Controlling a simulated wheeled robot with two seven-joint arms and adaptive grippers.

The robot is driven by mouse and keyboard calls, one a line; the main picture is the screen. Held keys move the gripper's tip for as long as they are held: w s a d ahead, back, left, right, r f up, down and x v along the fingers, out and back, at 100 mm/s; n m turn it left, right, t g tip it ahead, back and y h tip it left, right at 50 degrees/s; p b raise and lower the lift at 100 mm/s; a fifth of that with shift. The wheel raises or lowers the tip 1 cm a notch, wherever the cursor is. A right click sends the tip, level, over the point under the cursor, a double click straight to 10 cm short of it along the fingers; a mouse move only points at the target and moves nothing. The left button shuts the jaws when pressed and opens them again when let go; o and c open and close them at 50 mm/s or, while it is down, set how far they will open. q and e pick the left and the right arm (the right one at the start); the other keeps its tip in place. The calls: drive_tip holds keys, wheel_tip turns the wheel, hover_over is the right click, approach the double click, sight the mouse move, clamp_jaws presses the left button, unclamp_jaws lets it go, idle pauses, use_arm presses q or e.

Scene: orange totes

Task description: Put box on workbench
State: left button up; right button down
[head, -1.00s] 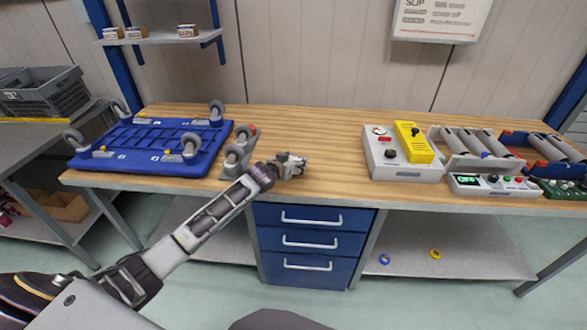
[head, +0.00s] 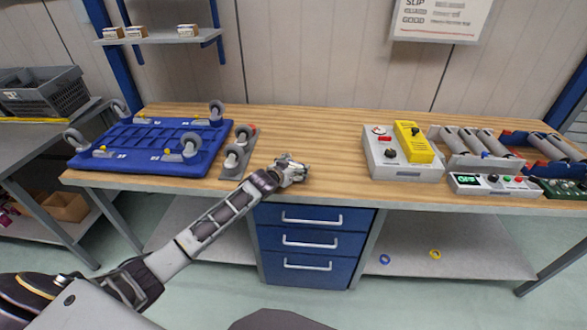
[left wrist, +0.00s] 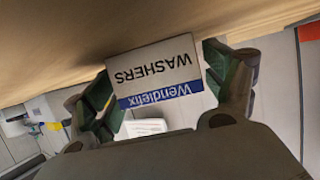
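A small white box with a blue stripe, labelled "Wendlefix WASHERS" (left wrist: 160,72), sits between the two fingers of my left gripper in the left wrist view, with a finger against each side. My left gripper (head: 297,172) is over the front edge area of the workbench (head: 320,135), which has a wooden top. In the head view the box cannot be told apart from the gripper. In the left wrist view the wooden surface (left wrist: 60,35) fills the top, close to the box. Whether the box touches it I cannot tell. My right gripper is not in view.
A blue wheeled dolly (head: 150,143) lies upside down on the left of the bench, with loose casters (head: 236,152) beside it. A grey and yellow control box (head: 400,155) and a roller unit (head: 480,150) stand on the right. The middle of the top is clear.

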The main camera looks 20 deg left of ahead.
use_arm(q)
drive_tip(key=shift+r, duration=0.1)
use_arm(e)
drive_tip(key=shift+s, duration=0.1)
use_arm(q)
drive_tip(key=shift+v, duration=5.95)
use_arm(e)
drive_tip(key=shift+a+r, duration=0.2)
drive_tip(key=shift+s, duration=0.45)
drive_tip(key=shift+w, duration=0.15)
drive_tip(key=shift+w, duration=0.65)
